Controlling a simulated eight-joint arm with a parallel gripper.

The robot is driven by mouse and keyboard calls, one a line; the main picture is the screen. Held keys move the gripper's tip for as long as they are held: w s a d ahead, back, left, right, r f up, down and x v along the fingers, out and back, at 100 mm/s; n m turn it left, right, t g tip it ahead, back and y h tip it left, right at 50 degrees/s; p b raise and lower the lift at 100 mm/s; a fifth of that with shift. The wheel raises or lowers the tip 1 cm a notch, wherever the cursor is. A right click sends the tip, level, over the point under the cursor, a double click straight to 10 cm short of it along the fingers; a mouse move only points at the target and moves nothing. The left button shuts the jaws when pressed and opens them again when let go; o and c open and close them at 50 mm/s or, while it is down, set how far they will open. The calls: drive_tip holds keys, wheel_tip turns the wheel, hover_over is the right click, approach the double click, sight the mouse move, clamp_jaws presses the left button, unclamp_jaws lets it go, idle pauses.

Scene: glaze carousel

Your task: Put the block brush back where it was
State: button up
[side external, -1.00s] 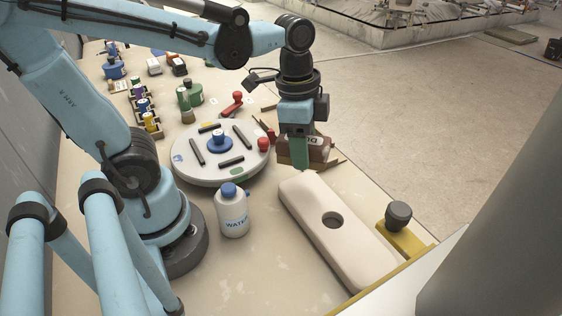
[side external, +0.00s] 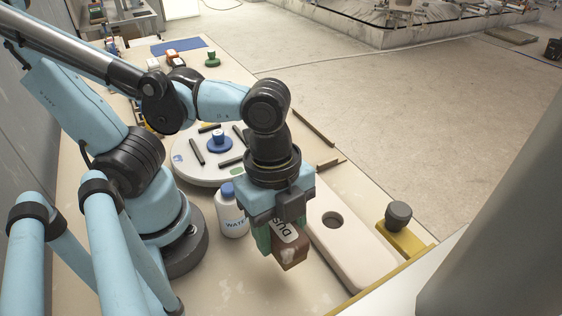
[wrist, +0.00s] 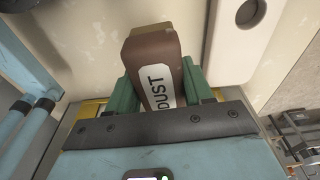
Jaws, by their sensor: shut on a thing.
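The block brush (side external: 290,250) is a brown block with a white label reading DUST. My gripper (side external: 280,238) is shut on it, with green fingers on either side. In the side view the brush hangs above the table, left of the pale slab and in front of the water bottle. The wrist view also shows the brush (wrist: 150,48) between the green fingers. Two thin brown strips, one long (side external: 314,128) and one short (side external: 330,162), lie along the table's right edge behind my gripper. My wrist hides part of the area around them.
A pale slab with a round hole (side external: 360,255) lies close right of my gripper. A white water bottle (side external: 231,218) stands close left. A round turntable (side external: 184,175) with dark bars is behind. A yellow block with a grey knob (side external: 403,238) sits at the right edge. The front table is clear.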

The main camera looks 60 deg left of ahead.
sight(277, 278)
drive_tip(key=shift+s+d+f+m, duration=0.25)
drive_tip(key=shift+s+m, duration=0.15)
drive_tip(key=shift+s, duration=0.2)
drive_tip(key=shift+f, duration=3.9)
drive_tip(key=shift+f, duration=0.1)
drive_tip(key=o, duration=1.2)
